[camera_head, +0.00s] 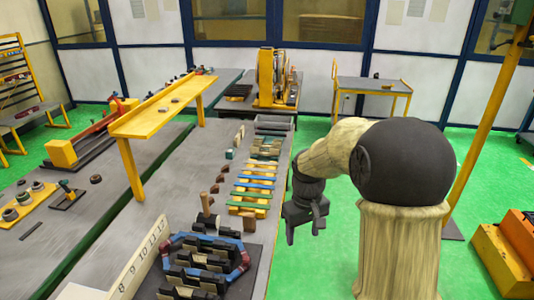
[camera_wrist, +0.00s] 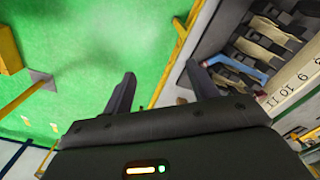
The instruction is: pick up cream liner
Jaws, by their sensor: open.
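A row of thin coloured strips (camera_head: 254,186) in green, blue and yellow lies on the right side of the long grey workbench. Paler strips (camera_head: 264,156) lie toward its far end; I cannot tell for certain which one is the cream liner. My gripper (camera_head: 305,230) is open and empty, hanging over the green floor just right of the bench edge, apart from the strips. In the wrist view, the spread fingers (camera_wrist: 163,84) have only floor and the bench edge beyond them.
A stator assembly (camera_head: 204,262) with dark blocks and red-blue coils stands at the bench's near end, beside a numbered white board (camera_head: 143,258). Small brown and dark blocks (camera_head: 222,178) stand left of the strips.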

